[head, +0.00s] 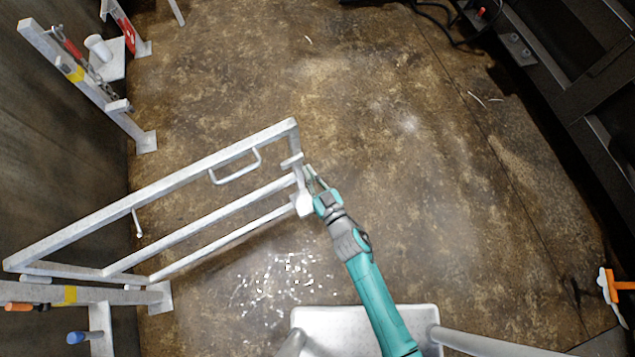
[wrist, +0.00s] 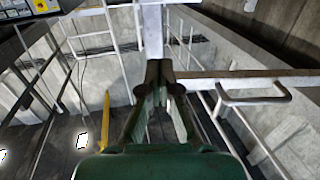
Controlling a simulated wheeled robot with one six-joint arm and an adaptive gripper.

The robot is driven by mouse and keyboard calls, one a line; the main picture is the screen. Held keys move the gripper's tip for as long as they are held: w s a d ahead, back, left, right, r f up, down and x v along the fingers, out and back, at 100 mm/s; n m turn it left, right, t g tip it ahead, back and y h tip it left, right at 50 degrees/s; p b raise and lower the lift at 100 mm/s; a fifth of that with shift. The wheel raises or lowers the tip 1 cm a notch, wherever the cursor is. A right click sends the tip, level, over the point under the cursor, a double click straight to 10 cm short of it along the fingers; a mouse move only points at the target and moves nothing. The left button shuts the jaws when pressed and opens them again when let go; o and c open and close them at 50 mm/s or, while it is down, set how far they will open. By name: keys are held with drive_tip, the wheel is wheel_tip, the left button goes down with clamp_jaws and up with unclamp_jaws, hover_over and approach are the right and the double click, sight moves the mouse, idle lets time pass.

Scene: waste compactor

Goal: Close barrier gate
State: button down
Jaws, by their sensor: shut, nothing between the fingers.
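The barrier gate (head: 220,157) is a light grey metal frame with rails and a small handle (head: 236,168). It stands swung out over the floor from the hinge post (head: 158,297) at the lower left. My gripper (head: 311,178) is at the gate's free end, against or just beside its end upright; I cannot tell if they touch. In the wrist view my gripper (wrist: 158,82) has its fingers together with nothing between them, in front of the gate's pale upright (wrist: 152,32). The handle (wrist: 254,98) shows right of the fingers there.
The brown floor between gate and post is clear. Dark machinery (head: 575,85) lines the right side. An orange-and-white object (head: 609,290) is at the lower right.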

sight(293, 147)
drive_tip(key=x, duration=0.6)
drive_tip(key=shift+w+a, duration=0.25)
drive_tip(key=shift+w, duration=0.1)
